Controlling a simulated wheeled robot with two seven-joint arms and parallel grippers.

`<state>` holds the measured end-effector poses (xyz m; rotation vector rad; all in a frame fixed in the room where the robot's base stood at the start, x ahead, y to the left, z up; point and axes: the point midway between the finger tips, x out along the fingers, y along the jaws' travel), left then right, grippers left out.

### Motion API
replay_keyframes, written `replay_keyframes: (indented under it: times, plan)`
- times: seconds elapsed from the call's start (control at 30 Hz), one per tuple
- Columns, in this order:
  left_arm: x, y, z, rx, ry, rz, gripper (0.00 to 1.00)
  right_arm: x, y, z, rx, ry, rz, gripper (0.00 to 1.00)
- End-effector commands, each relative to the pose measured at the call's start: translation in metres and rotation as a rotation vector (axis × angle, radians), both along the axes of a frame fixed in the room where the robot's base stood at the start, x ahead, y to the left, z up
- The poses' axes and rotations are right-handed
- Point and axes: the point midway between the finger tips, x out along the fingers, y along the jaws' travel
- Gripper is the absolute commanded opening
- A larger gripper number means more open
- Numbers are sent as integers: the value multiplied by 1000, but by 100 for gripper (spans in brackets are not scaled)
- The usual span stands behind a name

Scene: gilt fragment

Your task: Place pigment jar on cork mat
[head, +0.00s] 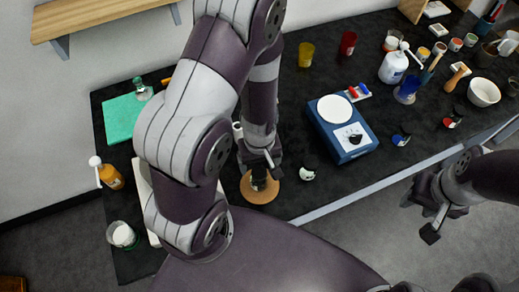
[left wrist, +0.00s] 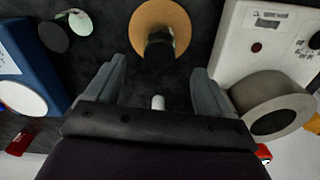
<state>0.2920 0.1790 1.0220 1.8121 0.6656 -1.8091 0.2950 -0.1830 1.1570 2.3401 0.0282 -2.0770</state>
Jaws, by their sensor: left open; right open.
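The round cork mat (head: 254,196) lies near the table's front edge, and it shows at the top of the left wrist view (left wrist: 143,17). A small dark jar (left wrist: 160,50), which looks like the pigment jar, stands on the mat, towards the gripper side in the left wrist view. In the head view the jar (head: 259,181) is partly hidden by my gripper. My left gripper (head: 262,162) is open above and beside the jar. Its two fingers (left wrist: 160,88) are spread apart with nothing between them touching the jar. My right gripper (head: 422,216) is open and empty, off the table's front edge.
A blue scale (head: 346,141) with a white pan stands right of the mat. A small black-and-white item (head: 307,173) lies between them. A tape roll (left wrist: 270,103) and a white box (left wrist: 238,45) are close to the left gripper. Several jars and bowls crowd the right.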

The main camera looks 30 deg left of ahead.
Motion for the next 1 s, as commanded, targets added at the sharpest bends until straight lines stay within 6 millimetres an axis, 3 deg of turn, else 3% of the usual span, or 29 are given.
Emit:
replay_keyframes:
  times: [0.03,0.17,0.3,0.43,0.53,1.0]
  plan:
    - [0,0,13,0,-1,0,82,0,0,9,0,0,0,43]
    - [2,0,28,-1,-7,-19,82,0,0,9,0,1,0,43]
    - [12,1,93,11,-76,-366,82,0,0,9,0,1,0,43]
    - [6,3,137,37,-113,-666,82,0,0,8,0,1,0,43]
    - [2,4,144,42,-113,-733,82,0,0,8,0,0,0,43]
    - [3,3,144,41,-113,-729,82,0,0,8,0,0,0,43]
